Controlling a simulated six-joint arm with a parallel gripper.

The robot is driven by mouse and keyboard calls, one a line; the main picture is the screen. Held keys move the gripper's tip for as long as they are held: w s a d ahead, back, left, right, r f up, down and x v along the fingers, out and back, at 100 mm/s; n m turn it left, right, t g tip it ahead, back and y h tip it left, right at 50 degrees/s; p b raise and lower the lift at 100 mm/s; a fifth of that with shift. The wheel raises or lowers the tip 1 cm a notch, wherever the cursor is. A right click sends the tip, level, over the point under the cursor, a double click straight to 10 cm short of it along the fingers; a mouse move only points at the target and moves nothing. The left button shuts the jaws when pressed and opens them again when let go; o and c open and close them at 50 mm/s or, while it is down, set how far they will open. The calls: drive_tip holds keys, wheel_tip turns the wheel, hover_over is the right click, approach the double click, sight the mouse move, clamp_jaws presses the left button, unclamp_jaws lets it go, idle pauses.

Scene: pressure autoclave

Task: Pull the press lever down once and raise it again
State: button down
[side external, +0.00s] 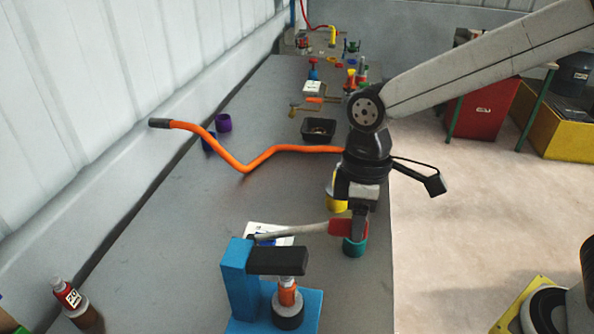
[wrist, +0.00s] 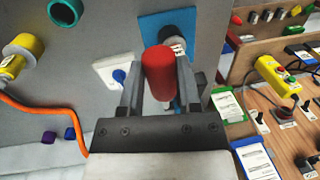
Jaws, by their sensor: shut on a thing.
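The blue press (side external: 238,283) stands at the front of the grey bench, with a black head block (side external: 277,261) above an orange-and-black piece (side external: 288,303) on its base. Its grey lever (side external: 300,231) runs right, close to level and rising slightly toward its red handle (side external: 336,228). My gripper (side external: 358,222) points down and is shut on the red handle. In the wrist view the red handle (wrist: 158,72) sits between both fingers of my gripper (wrist: 160,90). The blue press base (wrist: 165,25) lies beyond it, and the handle partly hides the press there.
A teal ring (side external: 354,247) and a yellow piece (side external: 334,202) are close to my gripper. A bent orange hose (side external: 245,165) crosses the bench behind. A black tray (side external: 318,130) lies farther back. A small bottle (side external: 68,294) stands at front left. The left bench surface is mostly clear.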

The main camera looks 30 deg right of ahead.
sight(312, 226)
drive_tip(key=shift+a+r, duration=0.2)
drive_tip(key=shift+r, duration=0.1)
drive_tip(key=shift+w+a+r+g+h, duration=0.2)
drive_tip(key=shift+r+g, duration=0.05)
drive_tip(key=shift+r, duration=0.15)
drive_tip(key=shift+w+a+r+g+h, duration=0.15)
drive_tip(key=shift+r+g+h, duration=0.05)
drive_tip(key=shift+r, duration=0.25)
drive_tip(key=shift+w+a+r+g+h, duration=0.2)
drive_tip(key=shift+r+g, duration=0.05)
drive_tip(key=shift+r, duration=0.15)
drive_tip(key=r, duration=0.1)
drive_tip(key=w+a+g+h, duration=0.1)
drive_tip(key=r, duration=0.1)
drive_tip(key=shift+w+a+r+h, duration=0.25)
drive_tip(key=shift+w+r+h, duration=0.05)
drive_tip(key=shift+r, duration=0.05)
drive_tip(key=shift+w+a+r+m+g+h, duration=0.15)
drive_tip(key=shift+w+a+r+g+h, duration=0.2)
drive_tip(key=shift+w+a+r+g, duration=0.25)
drive_tip(key=shift+w+a+r+m+g+h, duration=0.15)
drive_tip(key=shift+w+a+r+g+h, duration=0.25)
drive_tip(key=shift+r, duration=0.3)
drive_tip(key=shift+c, duration=1.5)
unclamp_jaws()
drive_tip(key=shift+d+f, duration=0.1)
drive_tip(key=shift+d, duration=0.05)
